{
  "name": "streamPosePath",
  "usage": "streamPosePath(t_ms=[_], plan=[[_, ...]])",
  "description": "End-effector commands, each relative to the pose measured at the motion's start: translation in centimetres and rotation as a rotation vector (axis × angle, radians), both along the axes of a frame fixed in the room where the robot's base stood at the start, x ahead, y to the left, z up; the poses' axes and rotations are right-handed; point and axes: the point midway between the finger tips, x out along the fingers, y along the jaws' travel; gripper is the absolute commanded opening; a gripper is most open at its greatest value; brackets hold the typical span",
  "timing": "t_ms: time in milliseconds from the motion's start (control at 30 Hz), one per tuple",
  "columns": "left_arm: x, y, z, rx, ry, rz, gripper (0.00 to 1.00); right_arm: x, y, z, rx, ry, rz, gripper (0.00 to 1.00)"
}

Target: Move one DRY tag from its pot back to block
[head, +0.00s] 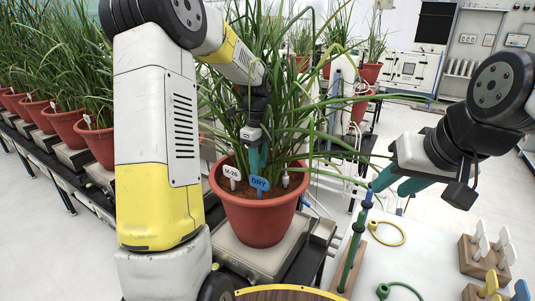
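A blue tag reading DRY (260,184) stands in the soil at the front of a red pot (258,222) with a tall grassy plant, in the head view. My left gripper (258,172) points down just above the tag, its teal fingertips at or near the tag's top edge. I cannot tell whether the fingers hold it. A wooden block (468,257) with upright white tags stands at the right. A second block (470,293), with a yellow tag and a blue tag (522,291) by it, is partly cut off.
A white tag reading M-26 (231,172) stands left of the DRY tag. The pot sits on a grey scale (265,259). Potted plants line the left.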

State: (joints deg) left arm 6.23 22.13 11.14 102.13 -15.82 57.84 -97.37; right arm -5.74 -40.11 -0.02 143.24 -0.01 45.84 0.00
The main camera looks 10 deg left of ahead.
Motion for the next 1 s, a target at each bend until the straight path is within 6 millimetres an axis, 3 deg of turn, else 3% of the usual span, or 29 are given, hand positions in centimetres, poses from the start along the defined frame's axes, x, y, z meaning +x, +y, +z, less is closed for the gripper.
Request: streamPosePath(t_ms=[333,733,900,1000], plan=[[-0.1,0.0,-4.9,0.000,0.002,0.003,0.32,0.0,0.0,0.0,0.000,0.000,0.000,0.36],[0.0,0.0,-5.6,0.000,-0.001,0.003,0.32,0.0,0.0,0.0,0.000,0.000,0.000,0.36],[0.0,0.0,-5.6,0.000,-0.001,0.003,0.00,0.0,0.0,0.0,0.000,0.000,0.000,0.36],[0.0,0.0,-5.6,0.000,-0.001,0.003,0.00,0.0,0.0,0.0,0.000,0.000,0.000,0.36]])
